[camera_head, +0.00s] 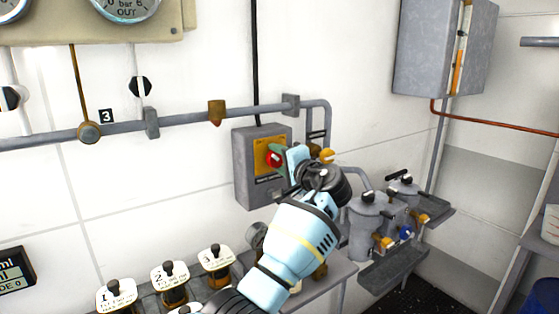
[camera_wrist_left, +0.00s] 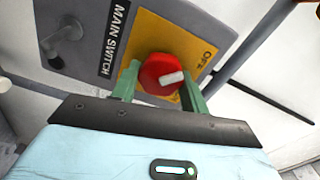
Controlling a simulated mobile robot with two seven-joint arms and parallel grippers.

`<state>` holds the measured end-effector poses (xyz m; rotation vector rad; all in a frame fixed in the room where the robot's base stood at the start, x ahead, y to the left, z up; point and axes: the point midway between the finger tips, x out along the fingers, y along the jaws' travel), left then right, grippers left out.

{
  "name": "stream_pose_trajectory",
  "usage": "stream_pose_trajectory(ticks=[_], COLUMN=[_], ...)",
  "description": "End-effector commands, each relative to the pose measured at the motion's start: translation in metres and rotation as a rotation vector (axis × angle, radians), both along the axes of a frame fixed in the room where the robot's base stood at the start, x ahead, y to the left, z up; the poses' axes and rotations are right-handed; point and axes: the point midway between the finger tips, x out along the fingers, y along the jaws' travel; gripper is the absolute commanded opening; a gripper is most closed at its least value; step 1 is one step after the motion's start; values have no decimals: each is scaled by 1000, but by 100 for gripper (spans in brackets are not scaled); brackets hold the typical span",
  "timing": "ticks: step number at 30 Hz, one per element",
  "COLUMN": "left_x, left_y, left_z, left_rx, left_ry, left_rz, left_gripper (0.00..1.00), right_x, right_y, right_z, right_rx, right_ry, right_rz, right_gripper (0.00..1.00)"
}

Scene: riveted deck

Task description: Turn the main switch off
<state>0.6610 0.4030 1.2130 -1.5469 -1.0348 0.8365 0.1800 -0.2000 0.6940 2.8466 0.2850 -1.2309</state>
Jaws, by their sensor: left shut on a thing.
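The main switch is a red round knob (camera_wrist_left: 158,72) on a yellow plate (camera_wrist_left: 190,36) on a grey wall box (camera_head: 243,172). In the left wrist view the plate reads OFF to the upper right of the knob, and a MAIN SWITCH label (camera_wrist_left: 115,38) is beside it. A white mark on the knob lies right of its centre. My left gripper (camera_head: 277,157) has its green fingers on either side of the knob, shut on it. In the head view the hand hides part of the plate. My right gripper is not in view.
A grey pipe (camera_head: 180,116) runs along the wall above the box. Grey filter housings (camera_head: 367,222) with valves stand at the right. Several labelled knobs (camera_head: 168,272) stand below left. A grey cabinet (camera_head: 425,50) hangs at the upper right.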

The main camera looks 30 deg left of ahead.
Motion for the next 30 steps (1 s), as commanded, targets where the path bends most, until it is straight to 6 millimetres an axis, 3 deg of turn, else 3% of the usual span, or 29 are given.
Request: stream_pose_trajectory(ticks=[8, 9, 13, 23, 30], left_x=[0, 0, 0, -1, -12], left_y=[0, 0, 0, -2, -31], left_z=[0, 0, 0, 0, -2], left_rx=[-3, -3, -2, -1, -3], left_ry=[-3, -3, -2, -2, -1], left_rz=[0, 0, 0, -1, -3], left_gripper=[22, 48, 66, 66, 66], right_x=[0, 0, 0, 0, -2], right_y=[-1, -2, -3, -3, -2], right_z=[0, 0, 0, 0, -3], right_rx=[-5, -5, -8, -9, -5], right_ry=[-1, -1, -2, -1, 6], right_rz=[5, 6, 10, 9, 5], right_gripper=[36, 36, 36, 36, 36])
